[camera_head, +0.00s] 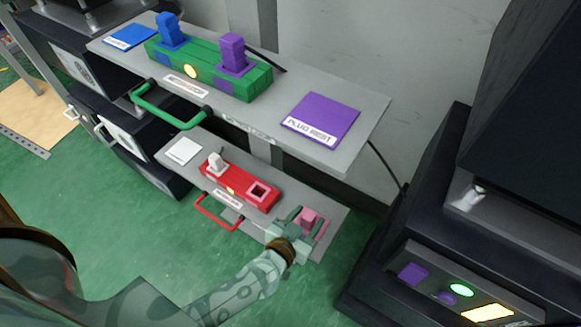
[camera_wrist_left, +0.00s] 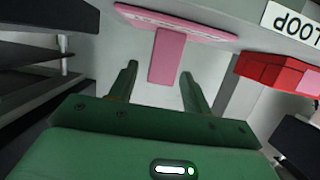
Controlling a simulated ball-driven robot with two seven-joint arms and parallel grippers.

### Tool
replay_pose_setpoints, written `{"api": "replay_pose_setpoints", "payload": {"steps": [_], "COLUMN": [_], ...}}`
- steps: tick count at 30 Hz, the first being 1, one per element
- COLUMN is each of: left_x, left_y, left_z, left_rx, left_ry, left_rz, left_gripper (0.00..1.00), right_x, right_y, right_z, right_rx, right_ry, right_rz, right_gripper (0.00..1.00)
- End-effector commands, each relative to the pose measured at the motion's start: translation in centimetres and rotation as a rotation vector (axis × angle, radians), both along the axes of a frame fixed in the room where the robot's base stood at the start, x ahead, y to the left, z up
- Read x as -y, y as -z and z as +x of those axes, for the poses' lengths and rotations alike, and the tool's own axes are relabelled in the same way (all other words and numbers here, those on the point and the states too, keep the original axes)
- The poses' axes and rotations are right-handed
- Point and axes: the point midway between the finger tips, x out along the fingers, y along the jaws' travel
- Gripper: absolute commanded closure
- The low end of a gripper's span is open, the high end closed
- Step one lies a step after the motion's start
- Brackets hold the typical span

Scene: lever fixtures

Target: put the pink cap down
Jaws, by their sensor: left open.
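The pink cap (camera_head: 310,215) stands on a pink pad (camera_head: 321,230) at the right end of the lower grey shelf. In the left wrist view the cap (camera_wrist_left: 167,52) rises from the pad (camera_wrist_left: 185,22). My left gripper (camera_head: 297,222) is open at the cap. Its two fingers (camera_wrist_left: 158,72) lie on either side of the cap's near end, with gaps showing on both sides. The red block (camera_head: 240,188) on the same shelf has a white plug and a pink-rimmed empty socket (camera_head: 258,191). My right gripper is not in view.
The upper shelf (camera_head: 250,115) overhangs behind, with a green block (camera_head: 205,72), blue and purple plugs and a purple pad (camera_head: 321,118). A red handle (camera_head: 217,214) and green handle (camera_head: 168,112) stick out in front. A dark console (camera_head: 440,285) stands at right.

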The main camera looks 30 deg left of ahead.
Motion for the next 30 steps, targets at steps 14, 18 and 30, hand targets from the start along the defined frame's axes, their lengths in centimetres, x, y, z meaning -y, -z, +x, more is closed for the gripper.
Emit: {"api": "replay_pose_setpoints", "payload": {"steps": [14,18,30], "left_x": [-0.3,-0.3,1.4], "left_y": [-2.8,-2.7,-7.1], "left_z": [-8.1,-8.6,-7.8], "left_rx": [0.002,0.001,0.072], "left_ry": [0.001,0.0,0.147], "left_rz": [0.001,0.0,-0.021], "left_gripper": [0.52,0.52,0.52], "right_x": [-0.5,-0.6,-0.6], "right_y": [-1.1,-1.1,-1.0], "right_z": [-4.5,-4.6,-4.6], "right_rx": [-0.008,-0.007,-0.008], "right_ry": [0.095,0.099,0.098], "right_rz": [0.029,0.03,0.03], "right_gripper": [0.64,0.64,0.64]}}
